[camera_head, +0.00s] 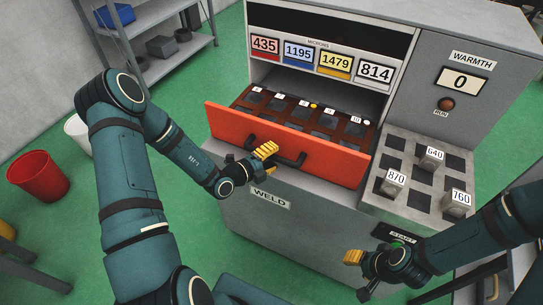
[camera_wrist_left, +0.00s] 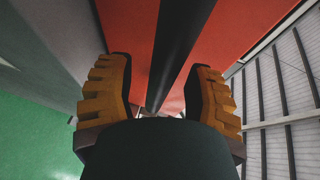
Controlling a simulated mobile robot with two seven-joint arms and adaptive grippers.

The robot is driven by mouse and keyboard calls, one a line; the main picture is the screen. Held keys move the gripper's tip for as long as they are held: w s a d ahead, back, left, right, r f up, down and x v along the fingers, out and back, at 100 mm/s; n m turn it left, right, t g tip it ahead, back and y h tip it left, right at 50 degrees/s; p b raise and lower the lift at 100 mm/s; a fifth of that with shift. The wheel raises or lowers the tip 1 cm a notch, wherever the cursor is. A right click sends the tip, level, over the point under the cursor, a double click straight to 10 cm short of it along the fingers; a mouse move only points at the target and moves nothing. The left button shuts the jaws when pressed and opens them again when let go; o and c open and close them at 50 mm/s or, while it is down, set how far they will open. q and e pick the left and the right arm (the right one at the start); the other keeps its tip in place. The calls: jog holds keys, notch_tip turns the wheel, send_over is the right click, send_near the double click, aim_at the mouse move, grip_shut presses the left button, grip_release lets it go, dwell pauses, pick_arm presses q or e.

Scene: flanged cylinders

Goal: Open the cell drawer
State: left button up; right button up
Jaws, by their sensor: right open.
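The cell drawer has an orange-red front (camera_head: 335,160) and stands pulled out of the grey cabinet in the head view, with its dark inside showing. My right gripper (camera_head: 360,270) is open and empty, low at the right, apart from the drawer.
Inside the drawer are numbered cells (camera_head: 300,110). Number displays (camera_head: 318,60) sit above it. A grey block tray (camera_head: 400,170) with labelled blocks stands at the right. A red bucket (camera_head: 38,177) and a shelf (camera_head: 155,40) stand left. Green floor lies open left of the cabinet.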

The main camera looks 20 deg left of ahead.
pick_arm(q)
jog(key=v, duration=1.2)
jog(key=shift+a, duration=0.1)
jog(key=s+d+f+m+g+h, duration=0.2)
jog(key=s+d+m+g+h, duration=0.1)
jog(key=d+m+g, duration=0.3)
jog(key=s+d+f+m+g+h, duration=0.1)
jog(key=s+d+m+g+h, duration=0.25)
jog(key=d+m, duration=0.4)
jog(key=s+d+f+m+g+y, duration=0.4)
jog(key=s+m+g, duration=0.35)
jog(key=m, duration=0.65)
jog(key=w+f+m+t+y, duration=0.2)
jog(key=w+m, duration=0.1)
jog(key=m, duration=0.7)
jog(key=w+d+f+m+t+y, duration=0.1)
jog(key=w+m+t+y, duration=0.1)
jog(key=m, duration=0.8)
jog(key=shift+w+d+f+m+t+y, duration=0.15)
jog(key=shift+w+f+m+t+y, duration=0.2)
jog(key=shift+w+y, duration=0.35)
